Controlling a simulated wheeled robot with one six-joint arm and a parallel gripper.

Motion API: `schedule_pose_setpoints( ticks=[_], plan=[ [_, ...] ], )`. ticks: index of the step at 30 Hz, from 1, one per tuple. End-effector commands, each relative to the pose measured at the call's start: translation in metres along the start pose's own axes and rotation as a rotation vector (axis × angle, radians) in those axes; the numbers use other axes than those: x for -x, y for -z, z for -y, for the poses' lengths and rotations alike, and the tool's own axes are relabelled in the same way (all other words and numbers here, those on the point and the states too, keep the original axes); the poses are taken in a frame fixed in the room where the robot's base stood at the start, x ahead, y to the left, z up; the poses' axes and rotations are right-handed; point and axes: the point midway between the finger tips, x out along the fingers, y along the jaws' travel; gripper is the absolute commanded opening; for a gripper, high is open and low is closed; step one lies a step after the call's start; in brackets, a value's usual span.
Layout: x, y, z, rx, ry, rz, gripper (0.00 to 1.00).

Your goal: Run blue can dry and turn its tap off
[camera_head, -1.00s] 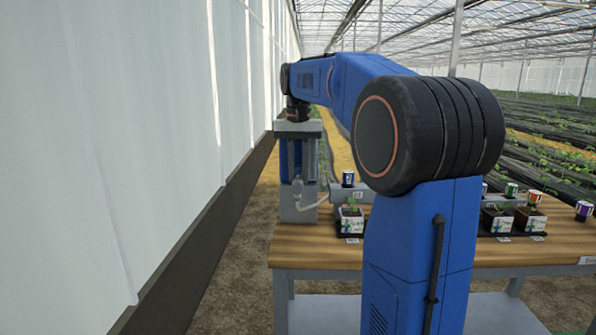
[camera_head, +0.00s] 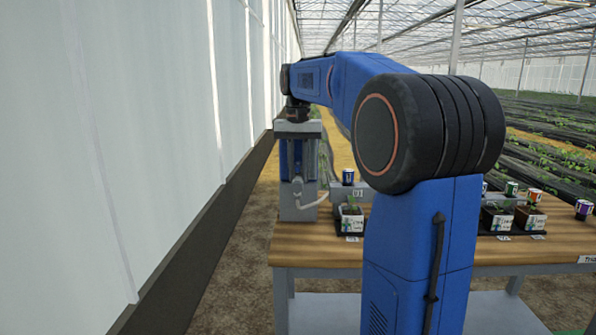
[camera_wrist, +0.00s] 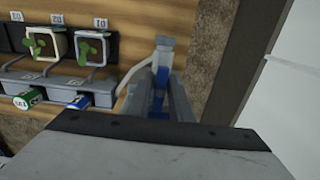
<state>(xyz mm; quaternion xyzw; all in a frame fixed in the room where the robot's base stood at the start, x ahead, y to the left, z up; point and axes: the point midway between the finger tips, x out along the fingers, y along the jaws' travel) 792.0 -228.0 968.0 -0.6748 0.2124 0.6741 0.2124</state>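The blue can (camera_head: 347,177) stands on the grey stand with the 01 tag, and it also shows in the wrist view (camera_wrist: 78,101). A hose runs from that side to a grey post (camera_head: 296,207) at the bench's left end. My gripper (camera_head: 297,178) points down over this post. In the wrist view my gripper (camera_wrist: 160,90) has its fingers spread on either side of a blue upright part (camera_wrist: 159,102), with gaps showing. The post's pale top fitting (camera_wrist: 163,55) lies just beyond. I cannot make out the can's tap clearly, nor whether water is running.
A potted seedling (camera_head: 351,216) stands before the blue can. A green can (camera_head: 511,188) and other cans and pots stand farther right on the wooden bench (camera_head: 310,250). A white wall (camera_head: 140,150) runs close on the left. My arm hides the bench's middle.

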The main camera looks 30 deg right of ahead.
Motion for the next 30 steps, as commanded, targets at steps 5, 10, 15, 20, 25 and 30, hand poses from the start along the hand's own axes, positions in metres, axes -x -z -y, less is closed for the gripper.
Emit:
schedule_pose_setpoints(
  ticks=[5, 10, 15, 20, 25, 30],
  plan=[
    [-0.001, 0.001, 0.0, -0.001, -0.001, 0.001, 0.33],
    [-0.001, 0.001, 0.0, -0.001, -0.001, 0.002, 0.34],
    [-0.002, 0.001, 0.0, -0.001, -0.001, 0.002, 0.34],
    [-0.005, 0.001, 0.0, -0.001, -0.001, 0.001, 0.34],
    [-0.004, 0.001, 0.0, -0.001, -0.001, 0.001, 0.34],
    [0.011, 0.002, 0.0, -0.001, 0.0, -0.003, 0.34]
  ],
)
